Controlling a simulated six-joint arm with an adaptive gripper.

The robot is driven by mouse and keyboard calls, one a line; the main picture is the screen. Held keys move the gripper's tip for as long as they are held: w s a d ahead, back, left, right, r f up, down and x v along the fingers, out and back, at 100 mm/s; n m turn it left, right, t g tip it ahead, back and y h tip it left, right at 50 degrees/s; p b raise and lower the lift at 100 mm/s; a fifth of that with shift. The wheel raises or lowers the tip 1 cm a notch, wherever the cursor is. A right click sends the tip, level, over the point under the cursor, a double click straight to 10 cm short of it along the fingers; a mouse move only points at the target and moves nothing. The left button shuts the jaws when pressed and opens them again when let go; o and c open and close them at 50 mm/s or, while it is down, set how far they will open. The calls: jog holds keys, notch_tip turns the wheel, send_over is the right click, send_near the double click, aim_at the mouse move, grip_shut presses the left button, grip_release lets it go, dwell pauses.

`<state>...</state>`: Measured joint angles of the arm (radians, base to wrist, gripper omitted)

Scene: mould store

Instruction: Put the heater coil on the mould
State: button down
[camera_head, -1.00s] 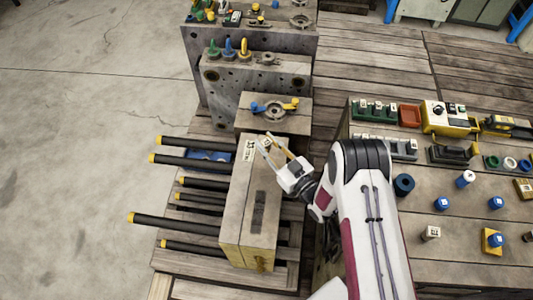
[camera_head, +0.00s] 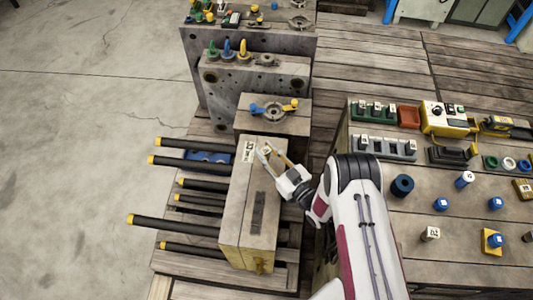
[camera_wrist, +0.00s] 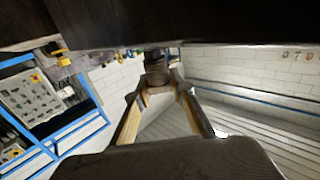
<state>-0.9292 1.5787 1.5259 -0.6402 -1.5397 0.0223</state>
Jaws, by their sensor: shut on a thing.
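My gripper (camera_head: 265,152) is over the far end of the nearest mould block (camera_head: 236,222), a long grey-tan block with a dark bar on top. In the wrist view its two tan-lined fingers (camera_wrist: 156,88) close on a small brownish ribbed cylinder (camera_wrist: 157,72), seemingly the heater coil. In the head view the held piece is too small to make out. Whether it touches the block is unclear. A pale marked label (camera_head: 247,153) lies on the block's top beside the fingertips.
Behind stands a block with a round ring (camera_head: 275,111) and blue and yellow clamps. Black rods with yellow ends (camera_head: 175,223) stick out to the left. On the right a bench (camera_head: 420,200) holds a black cylinder (camera_head: 402,186), coloured parts and a yellow device (camera_head: 447,117).

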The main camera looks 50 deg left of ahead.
aim_at(268, 154)
jog(key=shift+f, duration=0.8)
jog(key=shift+f, duration=0.1)
jog(key=c, duration=1.8)
grip_release()
jog(key=shift+o, duration=0.2)
jog(key=shift+d, duration=0.1)
jog(key=shift+d+r, duration=0.2)
jog(key=shift+d, duration=1.3)
jog(key=shift+a+r, duration=0.1)
jog(key=shift+r, duration=3.3)
